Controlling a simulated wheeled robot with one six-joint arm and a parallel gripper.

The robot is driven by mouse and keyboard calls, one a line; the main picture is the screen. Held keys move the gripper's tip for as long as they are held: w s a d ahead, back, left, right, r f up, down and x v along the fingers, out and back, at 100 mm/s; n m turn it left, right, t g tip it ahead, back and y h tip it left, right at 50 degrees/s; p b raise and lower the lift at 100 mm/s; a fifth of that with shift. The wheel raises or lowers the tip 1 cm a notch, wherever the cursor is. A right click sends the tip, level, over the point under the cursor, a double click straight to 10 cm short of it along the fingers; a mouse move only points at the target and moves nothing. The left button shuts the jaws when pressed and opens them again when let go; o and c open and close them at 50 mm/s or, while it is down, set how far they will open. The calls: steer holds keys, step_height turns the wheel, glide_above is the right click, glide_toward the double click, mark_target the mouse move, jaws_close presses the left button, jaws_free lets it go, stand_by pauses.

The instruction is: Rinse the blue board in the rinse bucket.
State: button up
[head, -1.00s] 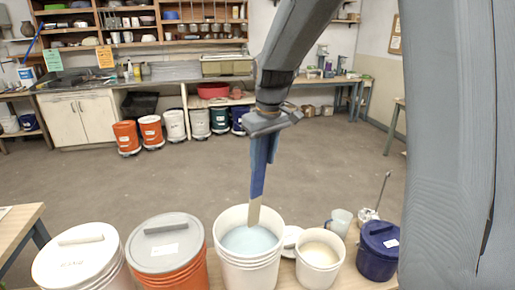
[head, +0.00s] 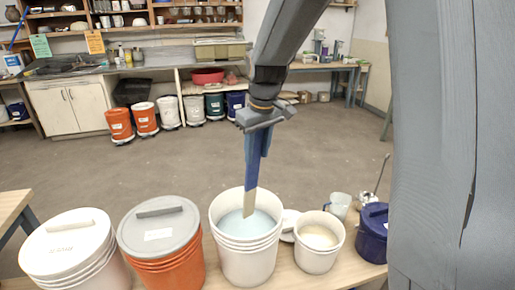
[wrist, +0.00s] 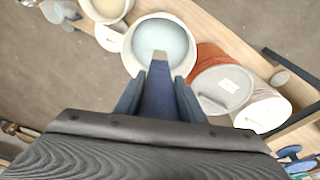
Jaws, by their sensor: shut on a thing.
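My gripper (head: 257,150) is shut on the blue board (head: 252,180), which hangs almost upright with its pale bare end down. The white rinse bucket (head: 248,262) holds light blue liquid and stands open on the bench below it. The board's pale tip shows inside the bucket's rim outline, over the liquid; I cannot tell whether it touches the surface. In the wrist view the board (wrist: 158,90) sits between both fingers and points at the liquid in the bucket (wrist: 133,62).
Left of the bucket stand an orange bucket with a grey lid (head: 160,232) and a white lidded bucket (head: 72,245). To the right are a smaller open bucket of cream liquid (head: 318,262), a clear jug (head: 340,205) and a dark blue lidded bucket (head: 372,238).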

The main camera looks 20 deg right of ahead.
mark_target(252, 195)
steer(key=shift+b+x, duration=4.8)
steer(key=shift+x, duration=5.2)
steer(key=shift+s, duration=0.1)
